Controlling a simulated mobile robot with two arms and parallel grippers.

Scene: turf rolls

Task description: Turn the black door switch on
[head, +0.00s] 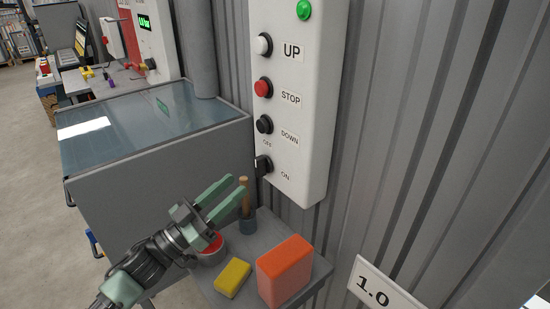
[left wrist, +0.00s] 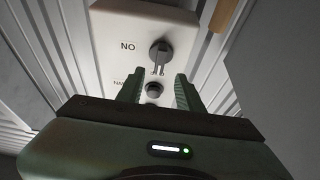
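The black door switch (head: 263,165) is a rotary knob at the bottom of a white control box (head: 300,120), between the OFF and ON labels. In the left wrist view the knob (left wrist: 160,52) appears upside down, its ridge running toward the black DOWN button (left wrist: 153,90), the side of the OFF label in the head view. My left gripper (head: 237,184) is open and empty, below and left of the switch in the head view. Its fingers point toward the box without visible contact. My right gripper is not in view.
Below the box, a small grey table (head: 265,245) holds an orange block (head: 284,270), a yellow sponge (head: 233,277), a red-topped can (head: 211,245) and a dark cup with a wooden handle (head: 244,190). A grey cabinet (head: 160,170) stands left. A corrugated wall (head: 420,130) is behind.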

